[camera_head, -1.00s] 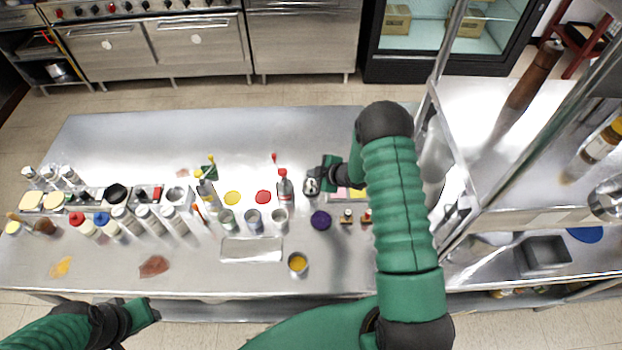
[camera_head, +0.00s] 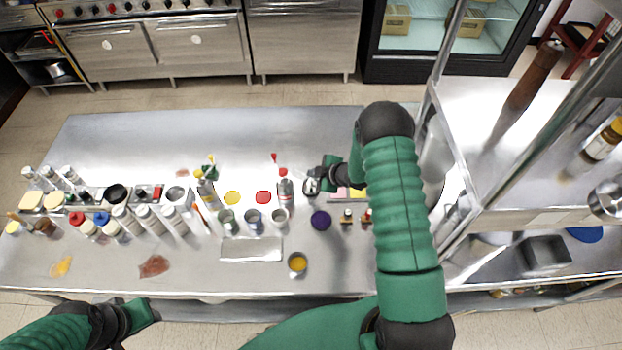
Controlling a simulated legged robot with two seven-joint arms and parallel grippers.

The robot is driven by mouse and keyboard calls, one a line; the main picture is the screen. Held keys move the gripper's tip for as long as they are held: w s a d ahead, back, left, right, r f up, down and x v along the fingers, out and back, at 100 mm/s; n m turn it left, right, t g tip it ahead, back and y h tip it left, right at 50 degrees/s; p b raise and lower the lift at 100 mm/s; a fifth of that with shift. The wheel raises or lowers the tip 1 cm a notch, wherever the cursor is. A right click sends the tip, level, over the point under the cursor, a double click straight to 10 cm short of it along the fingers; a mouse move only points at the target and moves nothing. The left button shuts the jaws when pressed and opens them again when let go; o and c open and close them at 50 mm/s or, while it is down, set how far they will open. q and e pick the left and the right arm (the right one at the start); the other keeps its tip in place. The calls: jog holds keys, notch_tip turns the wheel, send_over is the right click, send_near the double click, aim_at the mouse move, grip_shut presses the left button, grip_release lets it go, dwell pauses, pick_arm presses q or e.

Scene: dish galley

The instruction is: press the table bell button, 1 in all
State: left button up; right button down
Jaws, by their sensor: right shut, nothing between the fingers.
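The table bell (camera_head: 311,187) appears to be the small silver round thing on the steel table, right of the red-capped bottle. It is small and partly covered, and its button cannot be made out. My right gripper (camera_head: 321,181) is shut and empty, with its tips right at the bell. Whether they touch it cannot be told. My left gripper (camera_head: 150,312) is near the front edge at the lower left, far from the bell; its fingers are not clear.
A purple round thing (camera_head: 321,220) and metal cups (camera_head: 280,216) are in front. Several bottles and trays fill the left. A steel shelf unit (camera_head: 470,185) rises at the right. The back of the table is clear.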

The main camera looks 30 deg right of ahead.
aim_at(313, 181)
jog(key=shift+f+b, duration=0.35)
jog(key=shift+f+b, duration=0.5)
jog(key=shift+f, duration=0.05)
dwell(0.5)
jog(key=shift+r, duration=0.15)
jog(key=shift+s+r+p, duration=0.1)
jog(key=shift+r+p, duration=0.65)
jog(key=shift+r, duration=0.05)
jog(key=shift+r, duration=0.1)
notch_tip(313, 181, up, 5)
jog(key=p, duration=0.3)
jog(key=shift+p, duration=0.4)
